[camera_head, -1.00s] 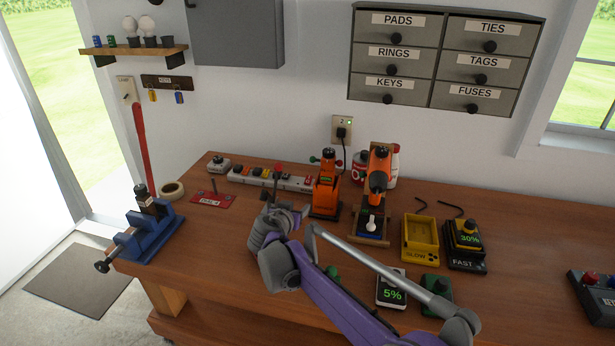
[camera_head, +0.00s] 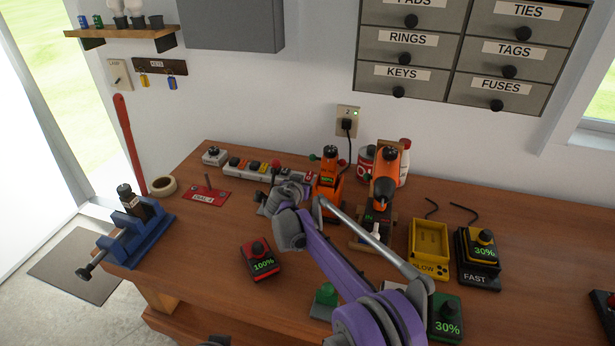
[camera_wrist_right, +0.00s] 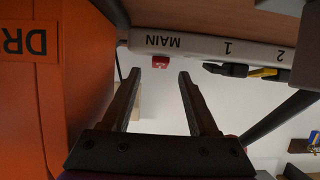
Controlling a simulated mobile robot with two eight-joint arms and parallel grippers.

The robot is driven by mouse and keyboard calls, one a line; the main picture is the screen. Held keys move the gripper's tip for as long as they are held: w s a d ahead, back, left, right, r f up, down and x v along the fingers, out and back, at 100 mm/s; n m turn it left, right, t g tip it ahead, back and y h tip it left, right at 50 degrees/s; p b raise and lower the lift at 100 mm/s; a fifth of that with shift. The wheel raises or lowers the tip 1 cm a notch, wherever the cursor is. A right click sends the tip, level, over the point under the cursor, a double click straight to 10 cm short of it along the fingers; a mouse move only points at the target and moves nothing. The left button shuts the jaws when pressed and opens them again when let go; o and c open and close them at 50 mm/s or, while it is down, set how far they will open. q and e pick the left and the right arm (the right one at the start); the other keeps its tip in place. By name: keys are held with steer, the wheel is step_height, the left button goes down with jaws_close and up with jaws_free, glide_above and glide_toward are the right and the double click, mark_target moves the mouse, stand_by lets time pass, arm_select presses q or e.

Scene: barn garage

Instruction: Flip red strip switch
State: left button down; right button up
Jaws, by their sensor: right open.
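The white power strip (camera_head: 240,168) lies along the back left of the workbench. Its red switch (camera_head: 311,177) is at the right end. In the right wrist view, the red switch (camera_wrist_right: 161,62) protrudes from the strip's face beside an upside-down "MAIN" label (camera_wrist_right: 163,41). My right gripper (camera_wrist_right: 157,82) is open and empty, its fingertips just short of the switch, which lies ahead between them. In the head view, my right gripper (camera_head: 285,192) is in front of the strip, its fingertips hard to make out. My left gripper is not seen.
The front left bench is mostly clear.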

mark_target(309, 175)
steer(key=shift+x, duration=1.6)
jaws_close()
